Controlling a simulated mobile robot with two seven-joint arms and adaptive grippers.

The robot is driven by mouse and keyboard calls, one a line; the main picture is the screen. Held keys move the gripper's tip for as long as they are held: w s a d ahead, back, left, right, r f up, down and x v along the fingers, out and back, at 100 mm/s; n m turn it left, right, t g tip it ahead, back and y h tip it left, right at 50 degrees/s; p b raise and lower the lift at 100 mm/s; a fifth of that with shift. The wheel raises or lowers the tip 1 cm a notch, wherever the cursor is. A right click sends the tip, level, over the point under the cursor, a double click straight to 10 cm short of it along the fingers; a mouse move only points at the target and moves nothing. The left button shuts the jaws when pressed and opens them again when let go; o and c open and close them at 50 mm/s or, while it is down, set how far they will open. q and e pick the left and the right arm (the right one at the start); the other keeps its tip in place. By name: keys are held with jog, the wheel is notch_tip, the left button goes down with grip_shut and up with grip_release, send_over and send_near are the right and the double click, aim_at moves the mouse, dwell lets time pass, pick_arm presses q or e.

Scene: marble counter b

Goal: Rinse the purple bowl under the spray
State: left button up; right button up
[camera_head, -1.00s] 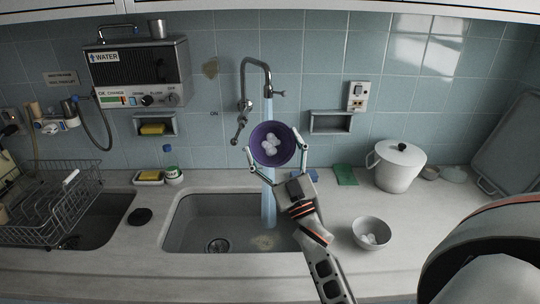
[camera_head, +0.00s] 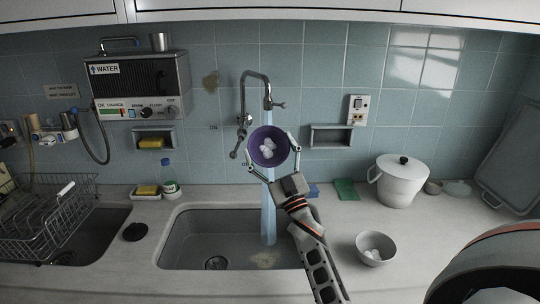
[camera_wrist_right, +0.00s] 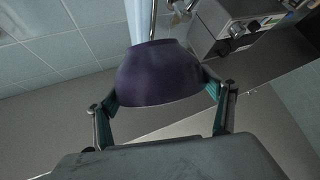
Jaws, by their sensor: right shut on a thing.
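The purple bowl (camera_head: 281,157) is held up over the sink, tilted so its inside faces the head camera, with several white round pieces in it. My right gripper (camera_head: 270,163) is shut on it, with a finger on each side. In the right wrist view the bowl's outside (camera_wrist_right: 158,75) sits between the two fingers (camera_wrist_right: 162,103). The pale blue water stream (camera_head: 268,215) runs from the tap (camera_head: 257,76) down into the sink. It passes above and below the bowl in the head view. My left gripper is not in view.
The sink basin (camera_head: 190,238) lies below the bowl. A grey bowl (camera_head: 372,258) with white pieces and a white lidded pot (camera_head: 398,183) stand on the counter at right. A wire dish rack (camera_head: 45,220) is at left. A water heater box (camera_head: 139,84) hangs on the wall.

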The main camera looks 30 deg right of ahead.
aim_at(266, 141)
jog(key=w, duration=0.1)
jog(key=w+d+b, duration=0.1)
jog(key=shift+w+d+f, duration=0.2)
jog(key=shift+w+f, duration=0.15)
jog(key=shift+w, duration=0.05)
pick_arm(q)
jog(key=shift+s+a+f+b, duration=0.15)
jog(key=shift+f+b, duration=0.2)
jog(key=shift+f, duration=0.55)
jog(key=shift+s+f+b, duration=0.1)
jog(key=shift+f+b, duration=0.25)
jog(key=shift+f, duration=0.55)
pick_arm(e)
jog(key=shift+w+d+f, duration=0.1)
jog(key=shift+w+d, duration=0.3)
jog(key=shift+w, duration=0.45)
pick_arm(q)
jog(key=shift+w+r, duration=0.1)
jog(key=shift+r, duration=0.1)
pick_arm(e)
jog(key=shift+s+d, duration=0.1)
jog(key=shift+d, duration=0.05)
jog(key=shift+s+d, duration=0.2)
jog(key=shift+d, duration=0.2)
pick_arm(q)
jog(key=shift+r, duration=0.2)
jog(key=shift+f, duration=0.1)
pick_arm(e)
jog(key=shift+a, duration=0.15)
